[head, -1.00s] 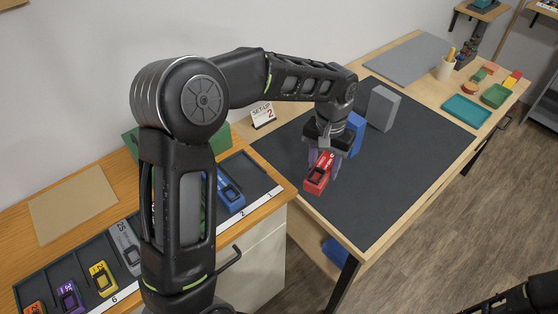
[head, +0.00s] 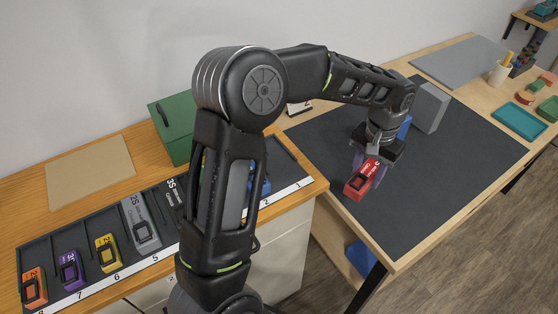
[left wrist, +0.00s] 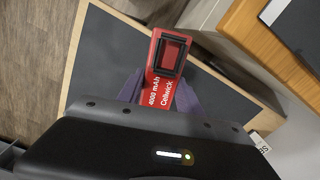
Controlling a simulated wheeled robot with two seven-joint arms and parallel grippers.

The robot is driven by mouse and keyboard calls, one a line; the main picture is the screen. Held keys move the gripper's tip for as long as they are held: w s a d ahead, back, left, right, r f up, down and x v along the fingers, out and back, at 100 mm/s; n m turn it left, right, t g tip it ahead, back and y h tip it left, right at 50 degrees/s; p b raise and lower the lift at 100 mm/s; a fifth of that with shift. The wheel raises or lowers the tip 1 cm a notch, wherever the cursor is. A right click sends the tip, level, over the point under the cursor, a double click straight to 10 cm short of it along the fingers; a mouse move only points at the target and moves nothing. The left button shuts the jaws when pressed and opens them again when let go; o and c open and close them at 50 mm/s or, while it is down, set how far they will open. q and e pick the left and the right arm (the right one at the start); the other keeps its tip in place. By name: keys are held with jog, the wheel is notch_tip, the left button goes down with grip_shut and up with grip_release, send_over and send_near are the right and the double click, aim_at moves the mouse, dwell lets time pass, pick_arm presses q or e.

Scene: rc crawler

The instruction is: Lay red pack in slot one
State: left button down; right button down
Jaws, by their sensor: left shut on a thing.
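The red pack (head: 361,181) is held tilted above the dark mat, near the mat's left front edge. My left gripper (head: 369,167) is shut on it. The left wrist view shows the red pack (left wrist: 160,84) between the purple fingers, its dark-framed end pointing away from my wrist. Slot one (head: 286,163) is at the right end of the dark numbered tray on the wooden cabinet; its visible part looks empty. A blue pack (head: 264,187) sits beside it by the number 2, partly hidden by my left arm. My right gripper is not in view.
Grey, yellow (head: 106,252), purple (head: 70,269) and orange packs lie in other tray slots. A green box (head: 172,127) stands behind the tray. A gap separates the cabinet from the table. A grey block (head: 431,107) and a blue block stand behind my gripper.

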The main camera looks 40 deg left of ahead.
pick_arm(q)
jog(key=shift+a, duration=0.1)
jog(key=shift+w+a+r, duration=0.15)
jog(key=shift+a+r, duration=0.15)
jog(key=shift+r, duration=0.05)
jog(key=a+r+n, duration=0.1)
jog(key=a+r, duration=0.3)
jog(key=r, duration=0.1)
notch_tip(320, 180, up, 8)
jog(key=m, duration=1.3)
send_over(302, 172)
jog(key=shift+r, duration=0.15)
jog(key=shift+f, duration=3.15)
